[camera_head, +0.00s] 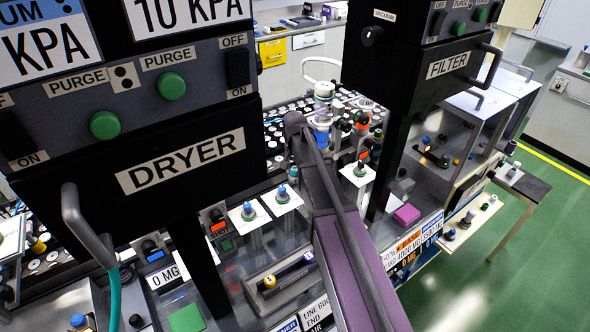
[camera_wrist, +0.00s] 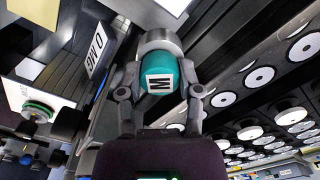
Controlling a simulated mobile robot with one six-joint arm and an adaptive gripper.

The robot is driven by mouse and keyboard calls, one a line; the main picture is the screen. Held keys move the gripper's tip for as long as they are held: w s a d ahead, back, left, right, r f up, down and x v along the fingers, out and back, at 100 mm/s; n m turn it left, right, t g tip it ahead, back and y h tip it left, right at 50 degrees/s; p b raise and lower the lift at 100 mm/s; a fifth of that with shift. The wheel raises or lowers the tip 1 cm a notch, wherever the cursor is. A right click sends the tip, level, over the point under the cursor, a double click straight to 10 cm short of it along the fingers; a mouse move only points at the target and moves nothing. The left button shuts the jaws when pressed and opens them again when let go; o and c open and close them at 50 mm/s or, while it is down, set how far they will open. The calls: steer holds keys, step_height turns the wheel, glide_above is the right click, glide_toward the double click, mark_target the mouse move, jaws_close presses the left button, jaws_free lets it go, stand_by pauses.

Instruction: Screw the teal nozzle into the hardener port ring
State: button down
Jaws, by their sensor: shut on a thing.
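In the wrist view, my gripper (camera_wrist: 161,93) is shut on the teal nozzle (camera_wrist: 183,76), with one finger on each side. The nozzle carries a white label with a black M. A grey round collar (camera_wrist: 160,41) sits right against its far end; I cannot tell whether this is part of the nozzle or a separate ring. I cannot make out the hardener port ring for sure in either view. In the head view, my purple and grey arm reaches in from the bottom, and my gripper and the nozzle cannot be clearly picked out.
A black DRYER cabinet (camera_head: 120,205) stands left and a black FILTER cabinet (camera_head: 412,95) right, leaving a narrow gap. Behind is a rack with white round discs (camera_wrist: 258,77). Small pedestals with blue-topped parts (camera_head: 248,211) stand near my arm.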

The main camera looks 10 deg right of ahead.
steer(key=shift+m, duration=0.9)
steer(key=shift+c, duration=2.4)
jaws_free()
steer(key=shift+n, duration=0.3)
steer(key=shift+n, duration=0.6)
